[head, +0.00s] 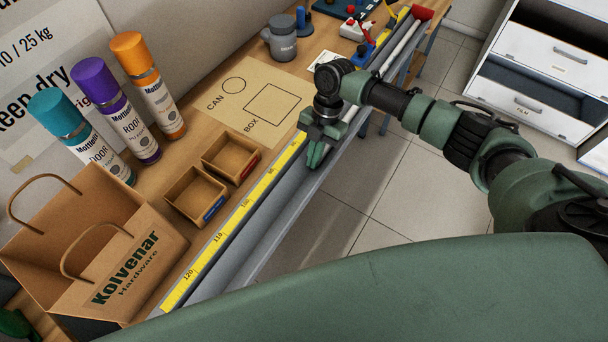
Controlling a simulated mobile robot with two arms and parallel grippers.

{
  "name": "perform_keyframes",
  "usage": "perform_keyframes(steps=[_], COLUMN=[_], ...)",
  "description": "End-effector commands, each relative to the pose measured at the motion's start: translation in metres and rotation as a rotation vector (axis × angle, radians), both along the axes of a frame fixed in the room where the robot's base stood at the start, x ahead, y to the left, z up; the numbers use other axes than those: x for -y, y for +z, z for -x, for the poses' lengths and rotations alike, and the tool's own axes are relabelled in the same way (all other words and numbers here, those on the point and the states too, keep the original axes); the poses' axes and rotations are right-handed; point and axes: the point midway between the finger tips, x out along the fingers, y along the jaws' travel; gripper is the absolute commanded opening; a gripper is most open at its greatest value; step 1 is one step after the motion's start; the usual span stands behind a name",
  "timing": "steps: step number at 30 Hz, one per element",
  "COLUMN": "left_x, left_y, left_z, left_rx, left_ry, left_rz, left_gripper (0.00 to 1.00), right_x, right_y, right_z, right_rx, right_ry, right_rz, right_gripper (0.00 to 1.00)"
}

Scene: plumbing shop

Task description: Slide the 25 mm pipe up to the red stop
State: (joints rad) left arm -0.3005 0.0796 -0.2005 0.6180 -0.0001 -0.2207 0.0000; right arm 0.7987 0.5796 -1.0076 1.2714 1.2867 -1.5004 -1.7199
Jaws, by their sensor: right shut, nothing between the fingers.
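A pale pipe (402,46) lies along the far part of a long grey channel with a yellow measuring scale (258,191). The red stop (423,12) is at the channel's far end. The pipe's far end is close to the stop; I cannot tell whether they touch. The pipe's near end is hidden behind my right arm. My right gripper (314,158) points down over the channel on the near side of the visible pipe, shut and empty. A small green part at the lower left edge may be my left gripper (14,323); its jaws cannot be made out.
Left of the channel are two small open bins (195,197), a paper bag (120,255), several spray cans (150,85) and a marked cardboard sheet (250,97). A grey canister (282,42) stands behind. White drawers (540,78) are at right; the tiled floor between is clear.

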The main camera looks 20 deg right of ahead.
Motion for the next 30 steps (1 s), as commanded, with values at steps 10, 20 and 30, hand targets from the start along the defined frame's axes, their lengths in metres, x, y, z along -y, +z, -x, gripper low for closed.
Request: perform_keyframes(steps=[10,20,30], left_x=[-0.001,0.001,0.009], left_y=[-0.011,-0.002,-0.003], left_z=[-0.004,-0.002,0.016], left_rx=[0.010,0.007,0.002], left_ry=[0.002,0.002,0.007], left_rz=[0.004,0.003,0.000], left_gripper=[0.36,0.36,0.36], right_x=[0.014,0.006,-0.009], right_y=[0.003,0.004,0.040], right_z=[-0.011,-0.006,0.010], right_rx=[0.005,0.003,0.010], right_ry=[-0.002,-0.002,0.002], right_rz=[0.006,0.005,-0.004], right_gripper=[0.00,0.00,0.00])
